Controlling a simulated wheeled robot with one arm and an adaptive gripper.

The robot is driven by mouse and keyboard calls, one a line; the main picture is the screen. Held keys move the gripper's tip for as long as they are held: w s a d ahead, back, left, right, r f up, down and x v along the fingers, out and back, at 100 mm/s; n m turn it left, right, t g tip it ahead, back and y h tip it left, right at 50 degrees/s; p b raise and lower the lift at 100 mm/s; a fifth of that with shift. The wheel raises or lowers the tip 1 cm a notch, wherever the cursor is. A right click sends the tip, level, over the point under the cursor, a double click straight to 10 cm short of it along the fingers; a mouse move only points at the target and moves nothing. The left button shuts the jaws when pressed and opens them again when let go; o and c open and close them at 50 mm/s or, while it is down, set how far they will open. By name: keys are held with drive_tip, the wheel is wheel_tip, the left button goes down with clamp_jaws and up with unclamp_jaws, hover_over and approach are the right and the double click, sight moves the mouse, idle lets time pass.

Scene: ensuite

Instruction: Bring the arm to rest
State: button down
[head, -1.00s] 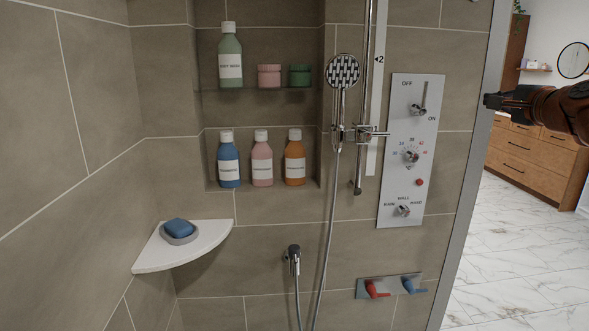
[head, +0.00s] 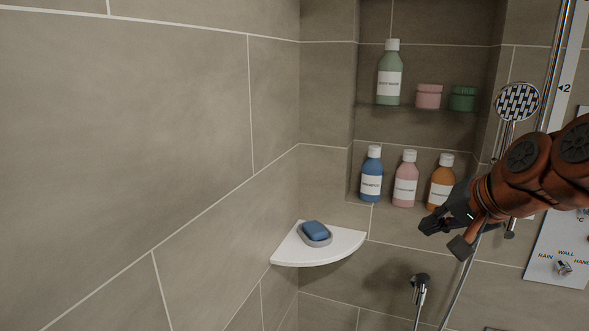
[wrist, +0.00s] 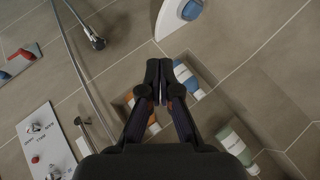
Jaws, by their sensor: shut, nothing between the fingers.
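My arm reaches in from the right edge in the head view, its orange-brown links bent. My gripper (head: 432,226) points left, in front of the shower wall and below the niche bottles. In the wrist view the two dark fingers (wrist: 159,68) lie close together, with nothing visible held. The gripper overlaps the bottom of the orange bottle (head: 440,184) in the head view. I cannot tell the exact gap to the wall. Part of the control panel (head: 562,245) is hidden behind my arm.
A corner shelf (head: 348,240) with blue soap (head: 315,230) is left of the gripper. The niche holds a blue bottle (head: 371,178), a pink bottle (head: 405,182), a green bottle (head: 389,80) and two jars. The shower head (head: 518,101) and hose are near my arm.

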drive_tip(key=s+a+f+n+g+p, duration=0.2)
drive_tip(key=s+a+f+n+g, duration=0.25)
drive_tip(key=s+a+f, duration=0.5)
drive_tip(key=s+f+n+g+h+p, duration=0.1)
drive_tip(key=s+f, duration=0.3)
drive_tip(key=s, duration=0.4)
drive_tip(key=s+f+n+g+h+p, duration=0.1)
drive_tip(key=s+f+g, duration=0.3)
drive_tip(key=s, duration=0.5)
drive_tip(key=shift+d+f+n+g+h, duration=0.35)
drive_tip(key=shift+d+f+h, duration=0.1)
drive_tip(key=shift+f, duration=0.2)
drive_tip(key=shift+s, duration=0.1)
